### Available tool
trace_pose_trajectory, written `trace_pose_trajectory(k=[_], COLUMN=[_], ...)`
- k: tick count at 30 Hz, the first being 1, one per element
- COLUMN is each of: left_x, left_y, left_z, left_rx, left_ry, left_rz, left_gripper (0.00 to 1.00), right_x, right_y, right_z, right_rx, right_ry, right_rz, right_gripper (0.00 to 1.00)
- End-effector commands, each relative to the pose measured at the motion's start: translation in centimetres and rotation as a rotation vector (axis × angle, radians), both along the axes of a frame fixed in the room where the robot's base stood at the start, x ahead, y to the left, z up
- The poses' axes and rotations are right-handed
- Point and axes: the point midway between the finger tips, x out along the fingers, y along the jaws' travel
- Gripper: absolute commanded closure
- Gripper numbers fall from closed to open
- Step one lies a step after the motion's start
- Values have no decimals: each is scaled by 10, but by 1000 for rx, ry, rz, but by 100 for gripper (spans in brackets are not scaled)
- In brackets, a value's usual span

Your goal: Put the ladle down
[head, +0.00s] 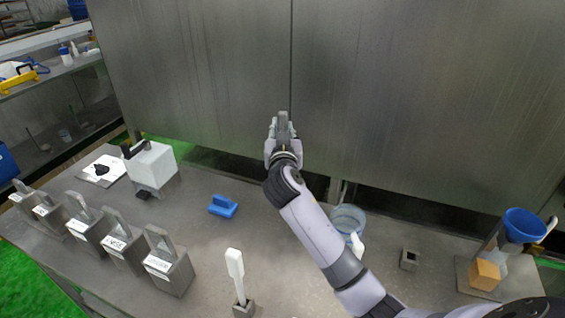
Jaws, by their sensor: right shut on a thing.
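My right gripper (283,128) is raised in front of the metal drum wall, at the far side of the table. It is shut on the ladle, of which at most a small grey piece shows between the fingers. The ladle's bowl is hidden, and I cannot tell how it is tilted. A small square grey holder (410,259) with a hole in its top stands on the table, right of my forearm. My left gripper is out of view.
A clear container (347,219) stands beside my forearm. A white paddle-like tool (235,272) stands upright in a grey block.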

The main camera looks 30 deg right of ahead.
Motion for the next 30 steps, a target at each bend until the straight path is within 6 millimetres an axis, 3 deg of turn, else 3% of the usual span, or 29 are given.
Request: trace_pose_trajectory(k=[3,6,11,18,30], left_x=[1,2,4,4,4], left_y=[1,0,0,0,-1], left_z=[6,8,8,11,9], left_rx=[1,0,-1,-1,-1], left_ry=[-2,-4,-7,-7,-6], left_rz=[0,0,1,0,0], left_gripper=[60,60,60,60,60], right_x=[0,0,0,0,0], right_y=[0,0,0,0,0], right_z=[-29,-44,-58,-92,-100], right_rx=[-3,-3,0,-2,0], right_ry=[5,1,-1,2,-2], right_rz=[0,2,-1,0,1], right_gripper=[100,100,100,100,100])
